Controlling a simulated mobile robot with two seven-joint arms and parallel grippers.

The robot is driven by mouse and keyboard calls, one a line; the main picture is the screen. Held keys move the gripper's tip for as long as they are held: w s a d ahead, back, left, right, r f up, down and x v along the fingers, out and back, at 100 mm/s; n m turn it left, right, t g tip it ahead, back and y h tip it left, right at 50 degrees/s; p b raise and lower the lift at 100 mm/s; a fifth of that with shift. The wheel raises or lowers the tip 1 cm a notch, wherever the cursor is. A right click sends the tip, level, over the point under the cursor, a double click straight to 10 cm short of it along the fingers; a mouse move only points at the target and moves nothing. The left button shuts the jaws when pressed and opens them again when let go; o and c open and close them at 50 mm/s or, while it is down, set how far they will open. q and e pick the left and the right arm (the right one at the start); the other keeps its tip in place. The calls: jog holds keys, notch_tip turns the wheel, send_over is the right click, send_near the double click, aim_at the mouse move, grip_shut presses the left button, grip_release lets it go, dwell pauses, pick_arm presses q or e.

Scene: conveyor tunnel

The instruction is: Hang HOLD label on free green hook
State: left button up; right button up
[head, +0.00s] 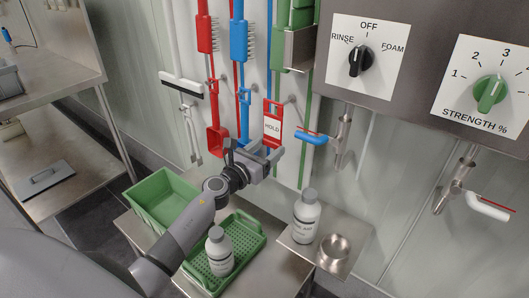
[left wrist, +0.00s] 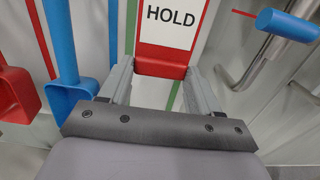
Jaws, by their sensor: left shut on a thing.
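The HOLD label (head: 273,122) is a red-framed tag with a white face, upright in front of the wall rack. My left gripper (head: 268,153) is below it, shut on its lower red edge. In the left wrist view the HOLD label (left wrist: 172,25) stands between the two grey fingers (left wrist: 162,80). A green vertical strip (head: 306,140) runs on the wall just right of the label. A small peg (head: 291,99) shows near the label's upper right; its colour is unclear, and I cannot tell whether the label touches it. My right gripper is not in view.
Red (head: 207,35) and blue (head: 239,40) brushes hang left of the label. A blue-handled tap (head: 312,137) juts out close to its right. Below are a green bin (head: 158,193), a green perforated tray (head: 250,232), white bottles (head: 306,212) and a steel bowl (head: 335,246).

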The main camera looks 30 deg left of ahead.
pick_arm(q)
jog(key=shift+w+d+b, duration=0.15)
jog(key=shift+w+b, duration=0.4)
jog(key=shift+w, duration=0.65)
jog(key=shift+w+d+b, duration=0.1)
jog(key=shift+w+b, duration=0.4)
jog(key=shift+w, duration=0.45)
jog(key=shift+f+b, duration=0.85)
jog(key=shift+b, duration=0.05)
jog(key=o, duration=1.6)
jog(key=shift+c, duration=0.2)
